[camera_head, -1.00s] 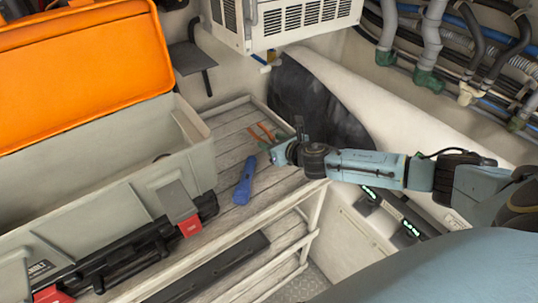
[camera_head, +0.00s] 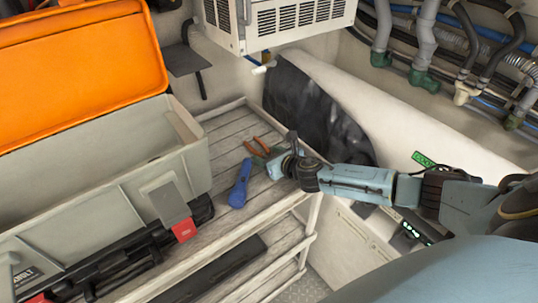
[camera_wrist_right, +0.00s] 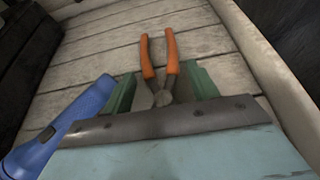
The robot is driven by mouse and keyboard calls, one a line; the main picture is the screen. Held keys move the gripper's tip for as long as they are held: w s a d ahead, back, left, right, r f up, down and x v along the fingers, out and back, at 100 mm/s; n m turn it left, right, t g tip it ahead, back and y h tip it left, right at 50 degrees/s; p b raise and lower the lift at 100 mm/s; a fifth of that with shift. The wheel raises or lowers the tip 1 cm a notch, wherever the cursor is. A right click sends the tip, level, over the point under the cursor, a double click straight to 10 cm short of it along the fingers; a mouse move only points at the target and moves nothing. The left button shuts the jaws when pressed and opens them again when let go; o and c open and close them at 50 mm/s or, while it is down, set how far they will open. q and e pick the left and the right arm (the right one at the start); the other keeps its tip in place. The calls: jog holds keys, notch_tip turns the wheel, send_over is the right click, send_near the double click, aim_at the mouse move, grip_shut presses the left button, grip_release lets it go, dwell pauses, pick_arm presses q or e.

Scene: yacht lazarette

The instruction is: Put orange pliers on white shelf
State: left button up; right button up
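The orange-handled pliers (camera_head: 257,147) lie on the pale plank top (camera_head: 220,133) of a whitish shelf unit, right of the toolbox. In the right wrist view the orange handles (camera_wrist_right: 158,58) point away from me. The pliers' metal head lies between the green fingers of my right gripper (camera_wrist_right: 160,92), which are apart. In the head view my right gripper (camera_head: 268,160) is low over the planks at the pliers, hiding part of them. I cannot tell whether the fingers touch them. The unit's lower shelf (camera_head: 265,265) is whitish too. My left gripper is not in view.
A blue flashlight (camera_head: 240,184) lies close left of the gripper; it also shows in the wrist view (camera_wrist_right: 60,125). A large grey toolbox (camera_head: 95,200) with an open orange lid (camera_head: 80,70) fills the left. A dark bar (camera_head: 215,270) lies on the lower shelf. A white vented box (camera_head: 285,20) hangs above.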

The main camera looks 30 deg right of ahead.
jog(key=shift+r, duration=0.1)
jog(key=shift+r, duration=0.25)
jog(key=p+v, duration=0.1)
jog(key=v, duration=1.1)
jog(key=shift+f, duration=0.15)
jog(key=shift+s, duration=0.1)
